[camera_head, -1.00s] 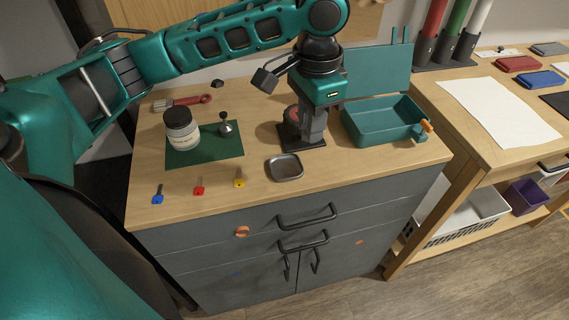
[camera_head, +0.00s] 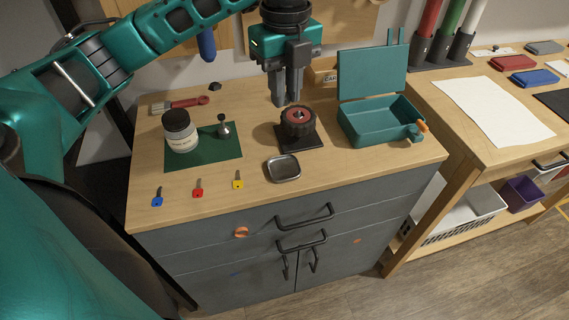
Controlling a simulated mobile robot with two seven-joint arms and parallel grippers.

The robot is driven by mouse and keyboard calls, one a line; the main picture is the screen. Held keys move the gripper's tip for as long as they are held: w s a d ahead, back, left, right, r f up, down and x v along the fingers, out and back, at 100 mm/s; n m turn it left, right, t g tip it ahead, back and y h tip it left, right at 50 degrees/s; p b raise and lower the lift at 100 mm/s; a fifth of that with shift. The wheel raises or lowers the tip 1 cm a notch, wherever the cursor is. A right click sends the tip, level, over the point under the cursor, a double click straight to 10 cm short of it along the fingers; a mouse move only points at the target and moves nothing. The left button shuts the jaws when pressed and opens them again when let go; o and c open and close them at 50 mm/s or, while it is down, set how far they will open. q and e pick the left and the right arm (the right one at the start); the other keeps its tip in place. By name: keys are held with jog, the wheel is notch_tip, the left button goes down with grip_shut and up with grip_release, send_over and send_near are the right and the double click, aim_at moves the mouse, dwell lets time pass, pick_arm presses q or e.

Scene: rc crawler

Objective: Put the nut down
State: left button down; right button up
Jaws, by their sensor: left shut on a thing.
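My left gripper (camera_head: 287,102) hangs fingers-down behind and a little above the wheel, its fingers close together. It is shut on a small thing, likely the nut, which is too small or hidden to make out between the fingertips. A black wheel with a red hub (camera_head: 298,121) sits on a dark square stand (camera_head: 301,141) on the cabinet top, apart from the fingers. A small metal dish (camera_head: 282,168) lies in front of the stand, and it looks empty. My right gripper is not in view.
An open teal box (camera_head: 372,126) with its lid up stands right of the wheel. A jar (camera_head: 180,131) and a small ball-topped tool (camera_head: 223,128) stand on a green mat (camera_head: 210,157). Blue, red and yellow keys (camera_head: 238,180) lie along the front. A red-handled brush (camera_head: 180,104) lies behind.

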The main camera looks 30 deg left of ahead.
aim_at(285, 171)
pick_arm(q)
notch_tip(285, 171, down, 18)
jog(key=shift+r+b, duration=0.1)
jog(key=shift+b, duration=1.1)
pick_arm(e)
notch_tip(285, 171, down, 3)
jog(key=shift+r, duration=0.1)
pick_arm(q)
jog(key=c, duration=1.3)
grip_release()
notch_tip(285, 171, up, 12)
jog(key=p, duration=0.2)
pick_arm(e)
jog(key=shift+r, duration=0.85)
